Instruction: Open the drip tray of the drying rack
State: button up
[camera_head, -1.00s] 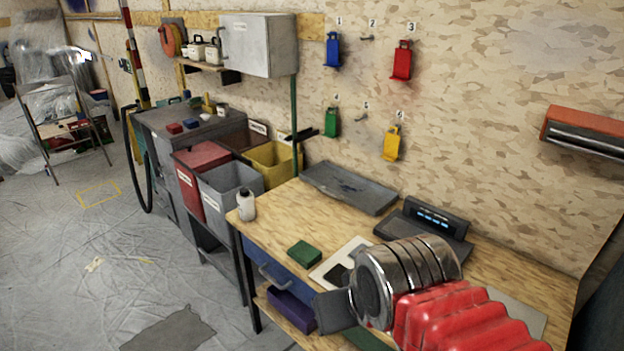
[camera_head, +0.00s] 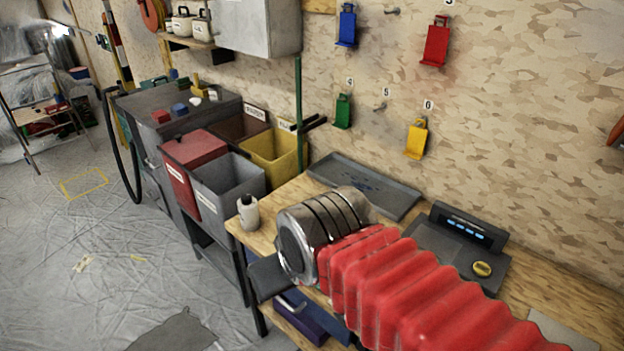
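I see nothing that I can surely tell as the drying rack or its drip tray. A shallow dark grey tray (camera_head: 402,207) lies at the back of the wooden workbench (camera_head: 290,192), against the wall; I cannot tell whether it belongs to a rack. My arm, with a red ribbed sleeve and a silver ringed wrist, reaches from the lower right over the bench's front. A dark grey flat piece of my gripper (camera_head: 268,276) shows past the wrist, near the bench's front edge. The fingers are mostly hidden, so their opening does not show.
A white bottle (camera_head: 248,213) stands at the bench's left corner. A dark device with a lit display (camera_head: 467,227) and a yellow round piece (camera_head: 482,269) sits right. Grey (camera_head: 228,178), red and yellow bins stand left. Coloured hooks hang on the wall. Left floor is open.

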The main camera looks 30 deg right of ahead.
aim_at(391, 200)
jog(key=u, duration=0.4)
jog(key=i, duration=1.15)
jog(key=u, duration=0.35)
